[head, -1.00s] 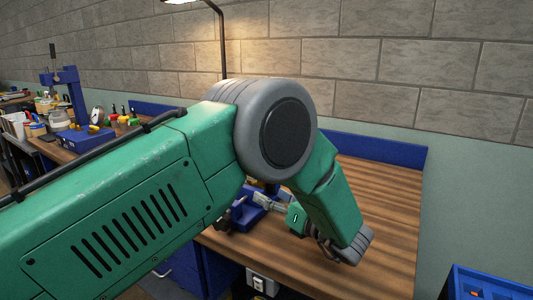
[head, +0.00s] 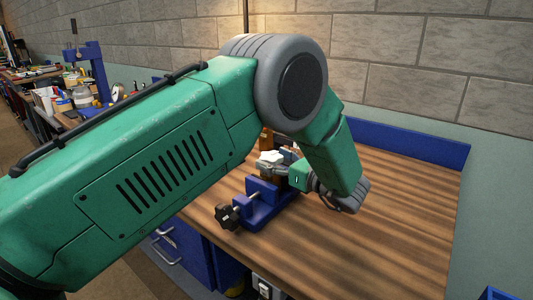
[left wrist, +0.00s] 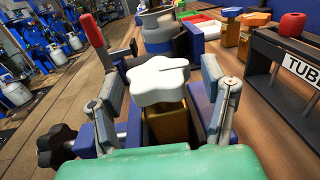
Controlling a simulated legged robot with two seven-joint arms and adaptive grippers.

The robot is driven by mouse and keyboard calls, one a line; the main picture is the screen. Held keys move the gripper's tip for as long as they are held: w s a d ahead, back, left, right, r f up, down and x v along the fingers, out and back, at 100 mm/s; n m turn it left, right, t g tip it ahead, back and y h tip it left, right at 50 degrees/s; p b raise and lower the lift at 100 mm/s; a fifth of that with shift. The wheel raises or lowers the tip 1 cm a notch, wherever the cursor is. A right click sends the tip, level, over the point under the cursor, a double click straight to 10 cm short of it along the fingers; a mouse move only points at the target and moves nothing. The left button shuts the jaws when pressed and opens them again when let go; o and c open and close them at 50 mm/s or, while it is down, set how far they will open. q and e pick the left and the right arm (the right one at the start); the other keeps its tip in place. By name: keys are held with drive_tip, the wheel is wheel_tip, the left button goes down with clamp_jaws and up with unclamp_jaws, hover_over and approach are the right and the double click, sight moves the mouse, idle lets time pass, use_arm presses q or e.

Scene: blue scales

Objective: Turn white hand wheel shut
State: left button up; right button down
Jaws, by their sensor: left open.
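The white hand wheel (left wrist: 158,80) is a lobed knob on top of a brass valve body (left wrist: 171,123). The body stands upright in a blue vise (head: 262,207) on the wooden bench. The wheel also shows in the head view (head: 271,157), partly hidden by my arm. My left gripper (left wrist: 162,88) is open, with one finger on each side of the wheel. Gaps show between fingers and wheel in the left wrist view; I cannot tell whether anything touches. The gripper is small in the head view (head: 279,167). My right gripper is not in view.
The vise has a black star knob (head: 228,216) at its front. The bench's right side is clear.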

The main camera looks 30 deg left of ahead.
sight(264, 152)
use_arm(q)
drive_tip(key=a, duration=0.4)
drive_tip(key=shift+w+f, duration=0.15)
drive_tip(key=shift+w, duration=0.1)
drive_tip(key=shift+d, duration=0.45)
drive_tip(key=shift+r, duration=0.2)
drive_tip(key=c, duration=1.1)
drive_tip(key=shift+a, duration=0.15)
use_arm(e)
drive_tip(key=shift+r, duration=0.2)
